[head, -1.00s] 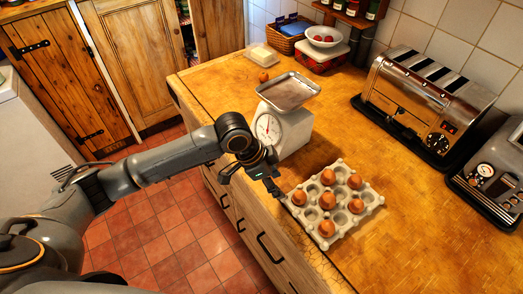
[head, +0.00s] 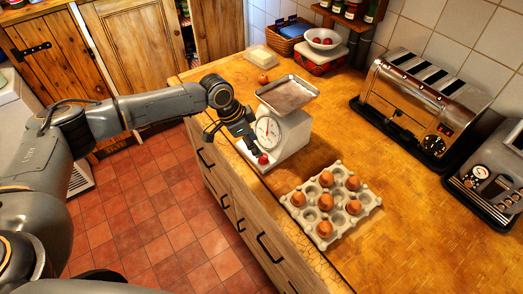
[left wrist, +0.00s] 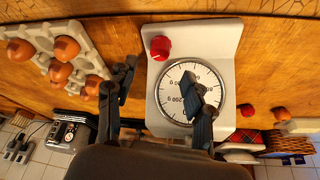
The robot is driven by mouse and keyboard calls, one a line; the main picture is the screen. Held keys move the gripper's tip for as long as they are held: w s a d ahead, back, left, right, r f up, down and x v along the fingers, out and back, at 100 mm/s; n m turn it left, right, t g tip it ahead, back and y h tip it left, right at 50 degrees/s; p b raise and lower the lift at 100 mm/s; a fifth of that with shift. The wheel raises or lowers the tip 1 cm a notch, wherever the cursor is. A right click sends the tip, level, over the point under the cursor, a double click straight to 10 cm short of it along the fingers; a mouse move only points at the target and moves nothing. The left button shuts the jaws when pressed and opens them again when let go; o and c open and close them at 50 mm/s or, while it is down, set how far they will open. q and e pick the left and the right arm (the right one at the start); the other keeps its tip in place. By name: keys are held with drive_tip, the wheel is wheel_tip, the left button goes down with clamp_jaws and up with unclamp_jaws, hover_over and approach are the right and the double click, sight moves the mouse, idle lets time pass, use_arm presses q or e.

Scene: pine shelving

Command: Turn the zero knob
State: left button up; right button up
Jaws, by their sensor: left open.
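The zero knob (head: 263,159) is a small red knob low on the front of the white kitchen scale (head: 290,141). It also shows in the left wrist view (left wrist: 160,47), above the scale's round dial (left wrist: 190,93). My left gripper (head: 251,147) is open and empty in front of the scale, close to the knob. In the left wrist view the fingers (left wrist: 156,88) are spread, one over the dial and one left of the scale. The knob lies beyond the fingertips, and no contact shows. My right gripper is not in view.
An egg tray (head: 338,222) with several brown eggs stands on the wooden counter near the scale. A toaster (head: 420,105) and a coffee machine (head: 497,175) stand to the right. A brown round item (head: 263,78) lies behind the scale. The counter's middle is clear.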

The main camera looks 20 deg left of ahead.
sight(263, 158)
use_arm(q)
drive_tip(key=p+x, duration=0.1)
drive_tip(key=x, duration=0.5)
drive_tip(key=shift+f, duration=0.2)
drive_tip(key=shift+c, duration=0.2)
